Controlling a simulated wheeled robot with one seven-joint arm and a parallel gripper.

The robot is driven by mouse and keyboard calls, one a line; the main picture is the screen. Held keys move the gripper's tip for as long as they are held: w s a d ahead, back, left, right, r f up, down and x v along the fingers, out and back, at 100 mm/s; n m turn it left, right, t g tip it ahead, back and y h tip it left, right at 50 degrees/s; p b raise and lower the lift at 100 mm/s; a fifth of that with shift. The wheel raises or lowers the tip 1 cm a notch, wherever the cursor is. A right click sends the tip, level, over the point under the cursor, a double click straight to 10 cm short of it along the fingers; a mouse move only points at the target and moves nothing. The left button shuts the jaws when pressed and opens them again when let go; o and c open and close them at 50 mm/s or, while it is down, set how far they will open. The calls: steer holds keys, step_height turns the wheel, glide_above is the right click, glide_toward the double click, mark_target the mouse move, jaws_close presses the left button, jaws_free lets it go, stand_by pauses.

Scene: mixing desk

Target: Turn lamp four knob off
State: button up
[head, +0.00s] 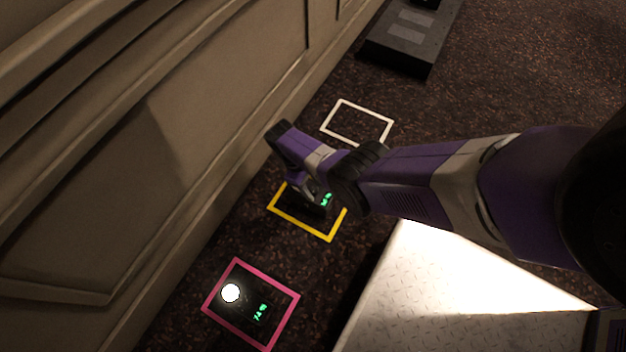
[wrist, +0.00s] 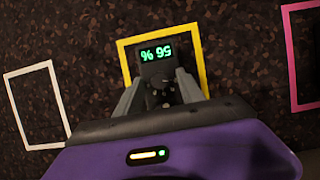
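A black control box (wrist: 156,69) sits inside a yellow outline (wrist: 204,57) on the dark speckled surface. Its green display (wrist: 156,52) shows upside down in the wrist view and seems to read 56 %. Below the display is a small dark knob (wrist: 161,88), partly hard to make out. My gripper (wrist: 158,84) is open, with one grey finger on each side of the knob and gaps beside it. In the head view my gripper (head: 300,188) hangs over the yellow outline (head: 306,228) and hides part of the box. No lamp number is readable.
A pink outline (head: 236,333) at lower left holds another display (head: 260,312) and a bright white round light (head: 230,293). A white outline (head: 340,102) beyond is empty. A grey panelled wall (head: 190,130) runs along the left. A dark flat block (head: 400,48) lies at the top.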

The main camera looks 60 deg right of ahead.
steer(key=p+v, duration=0.4)
steer(key=v, duration=0.3)
steer(key=shift+r, duration=0.35)
steer(key=shift+w, duration=0.15)
stand_by(0.3)
